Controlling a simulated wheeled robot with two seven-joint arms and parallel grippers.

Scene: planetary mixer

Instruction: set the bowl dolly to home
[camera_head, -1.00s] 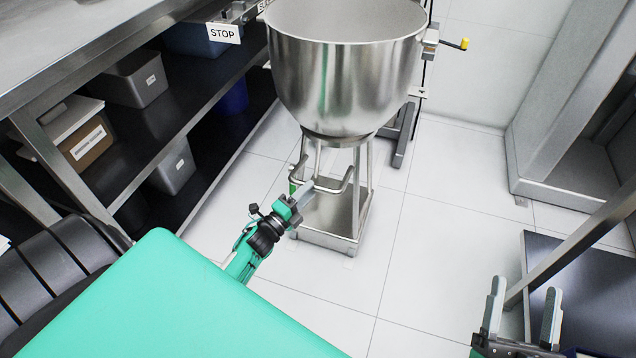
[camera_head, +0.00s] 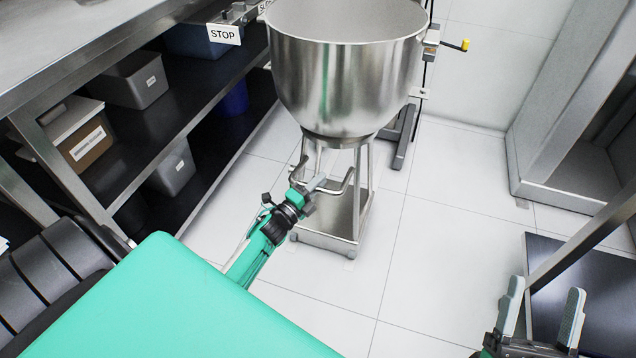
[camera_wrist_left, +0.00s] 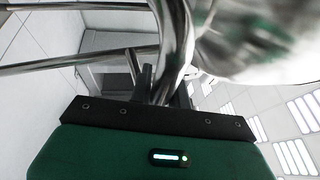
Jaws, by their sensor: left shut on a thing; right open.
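The bowl dolly (camera_head: 357,225) is a steel frame on a low square base, standing on the tiled floor. A large shiny steel bowl (camera_head: 345,85) sits upright on top of it. My left gripper (camera_head: 318,184) is at the dolly's bent handle (camera_head: 343,184), on its near left side. It is shut on the handle bar; in the left wrist view the curved bar (camera_wrist_left: 172,55) runs down between the fingers. The exact grip is partly hidden by the fingers. My right gripper (camera_head: 541,305) is open and empty at the lower right, away from the dolly.
A steel shelf unit with grey bins (camera_head: 137,80) lines the left, with a STOP sign (camera_head: 223,34) at its end. A yellow-tipped crank (camera_head: 464,45) is behind the bowl. A dark low platform (camera_head: 585,290) is at the right. The middle floor is clear.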

